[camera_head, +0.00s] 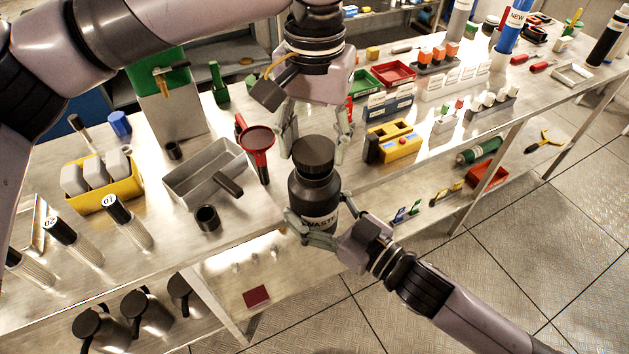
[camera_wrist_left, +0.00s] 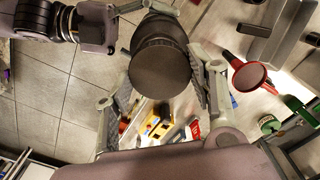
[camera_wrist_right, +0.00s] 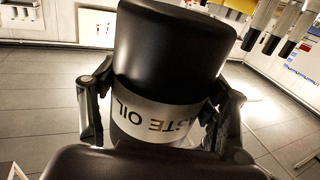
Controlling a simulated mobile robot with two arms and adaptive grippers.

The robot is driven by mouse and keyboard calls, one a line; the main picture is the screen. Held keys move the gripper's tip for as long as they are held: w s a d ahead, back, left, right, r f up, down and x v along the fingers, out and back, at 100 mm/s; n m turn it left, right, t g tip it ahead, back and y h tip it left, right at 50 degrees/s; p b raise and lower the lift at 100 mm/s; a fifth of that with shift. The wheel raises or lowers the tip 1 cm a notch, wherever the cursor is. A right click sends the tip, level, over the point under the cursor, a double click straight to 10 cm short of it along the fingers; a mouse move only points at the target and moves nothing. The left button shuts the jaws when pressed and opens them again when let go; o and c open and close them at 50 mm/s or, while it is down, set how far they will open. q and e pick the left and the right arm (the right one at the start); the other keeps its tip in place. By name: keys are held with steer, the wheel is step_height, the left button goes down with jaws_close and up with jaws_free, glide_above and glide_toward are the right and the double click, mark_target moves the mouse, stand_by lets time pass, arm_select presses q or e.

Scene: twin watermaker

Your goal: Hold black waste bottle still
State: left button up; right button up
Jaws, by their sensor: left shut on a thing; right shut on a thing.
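The black waste bottle (camera_head: 313,190) stands about upright at the bench's front edge, its pale label partly covered. Its wide black cap (camera_head: 313,152) faces up and fills the middle of the left wrist view (camera_wrist_left: 160,68). My left gripper (camera_head: 315,150) comes from above and is shut on the cap, one finger on each side. My right gripper (camera_head: 315,228) comes from the lower right and is shut around the bottle's body at the label. The label (camera_wrist_right: 160,118) reads upside down in the right wrist view. The bottle's underside is hidden.
A red funnel (camera_head: 257,142) and a grey tray (camera_head: 203,172) lie left of the bottle. A yellow block device (camera_head: 394,142) is to the right. A black cup (camera_head: 207,217) stands near the front edge. Bare floor (camera_head: 420,290) lies in front.

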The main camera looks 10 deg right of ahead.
mark_target(314, 199)
steer(key=shift+r, duration=0.15)
arm_select(q)
steer(key=shift+f, duration=0.9)
steer(key=shift+f, duration=0.55)
